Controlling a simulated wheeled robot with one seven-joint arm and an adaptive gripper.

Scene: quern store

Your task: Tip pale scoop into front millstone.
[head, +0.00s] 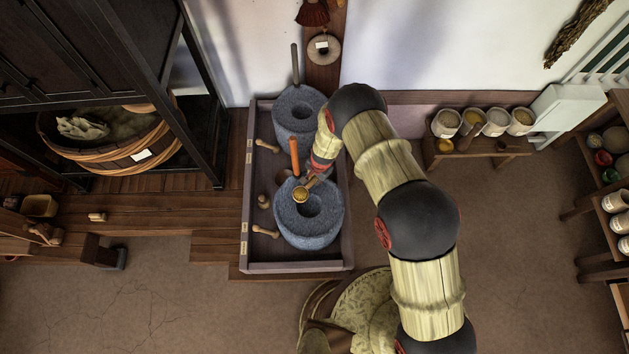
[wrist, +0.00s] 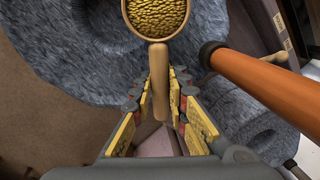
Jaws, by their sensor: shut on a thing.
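My gripper (head: 311,182) is shut on the handle of the pale scoop (head: 300,195). In the wrist view the scoop's handle (wrist: 160,85) runs between the fingers (wrist: 160,95), and its round bowl holds yellow grain (wrist: 157,14). The scoop looks about level, over the back left part of the front millstone (head: 322,232). This grey stone has a dark central hole (head: 309,205) and an upright orange handle (head: 294,156); the handle also shows in the wrist view (wrist: 262,75), right of the scoop. My arm covers part of the area behind the stone.
The back millstone (head: 293,118) with a grey handle (head: 295,64) shares the wooden tray (head: 291,266). Small wooden pieces (head: 265,232) lie along the tray's left side. Several grain pots (head: 472,121) stand on a bench to the right. Floor right of the tray is clear.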

